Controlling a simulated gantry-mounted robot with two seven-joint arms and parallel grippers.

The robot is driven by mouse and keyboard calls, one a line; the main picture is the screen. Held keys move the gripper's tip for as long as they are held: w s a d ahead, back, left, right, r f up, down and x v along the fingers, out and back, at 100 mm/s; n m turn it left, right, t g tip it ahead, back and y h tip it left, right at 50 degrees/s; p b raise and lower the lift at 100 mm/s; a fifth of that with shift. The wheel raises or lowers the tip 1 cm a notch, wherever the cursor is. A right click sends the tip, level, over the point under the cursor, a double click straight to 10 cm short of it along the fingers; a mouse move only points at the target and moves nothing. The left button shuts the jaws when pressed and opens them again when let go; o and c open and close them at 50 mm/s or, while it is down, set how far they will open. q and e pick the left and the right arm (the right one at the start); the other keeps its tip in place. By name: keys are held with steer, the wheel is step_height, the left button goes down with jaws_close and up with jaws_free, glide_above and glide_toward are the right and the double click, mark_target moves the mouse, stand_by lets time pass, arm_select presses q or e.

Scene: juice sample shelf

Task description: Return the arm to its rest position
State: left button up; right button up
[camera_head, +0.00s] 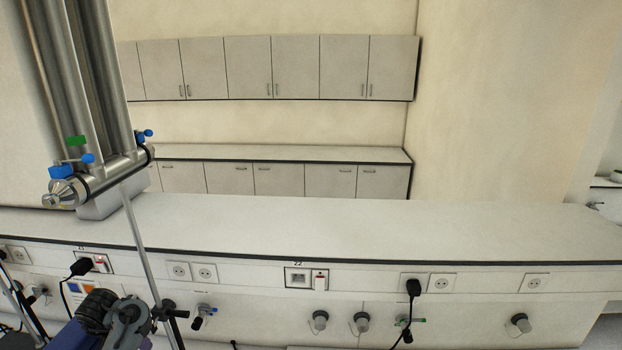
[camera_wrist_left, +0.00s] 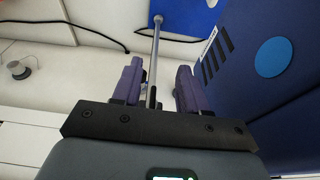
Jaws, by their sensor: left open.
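In the left wrist view my left gripper (camera_wrist_left: 157,82) is open, with its two purple fingers apart. A thin metal rod (camera_wrist_left: 156,45) shows in the gap between the fingers. I cannot tell whether it stands between them or only behind them. No object is gripped. In the head view part of my left arm shows low at the left, in dark grey and blue. Its fingers cannot be made out there. My right arm and right gripper are in neither view.
A long white bench (camera_head: 330,228) crosses the head view, its top mostly clear. Steel cylinders (camera_head: 80,90) with blue-handled valves stand at the left. A slanting metal rod (camera_head: 141,240) runs below them. Sockets and a black plug (camera_head: 413,288) line the front. Wall cabinets (camera_head: 295,68) hang behind.

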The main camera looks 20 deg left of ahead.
arm_select(q)
steer(key=s+d+f+m+g, duration=0.1)
steer(key=s+d+f+g, duration=0.1)
steer(key=s+d+f, duration=0.4)
steer(key=s+d+f+m+g, duration=0.15)
steer(key=s+f, duration=0.25)
steer(key=f, duration=0.4)
steer(key=s+d+f+m+g, duration=0.1)
steer(key=s+d+f+m, duration=0.15)
steer(key=s+d, duration=0.3)
steer(key=s+d+f+m+g, duration=0.1)
steer(key=s+d+f+m, duration=0.1)
steer(key=s+d+f, duration=0.4)
steer(key=s+d+r+m, duration=0.1)
steer(key=s+d+r, duration=0.25)
steer(key=d, duration=0.55)
steer(key=w+d+r+n+t, duration=0.1)
steer(key=w+d+r+t, duration=0.1)
steer(key=d+r, duration=0.4)
steer(key=w+d+r+n+t+h, duration=0.1)
steer(key=w+d+r+t, duration=0.1)
steer(key=d+r+t, duration=0.2)
steer(key=shift+d+r+n, duration=0.4)
steer(key=shift+d+r, duration=0.45)
steer(key=shift+r, duration=0.25)
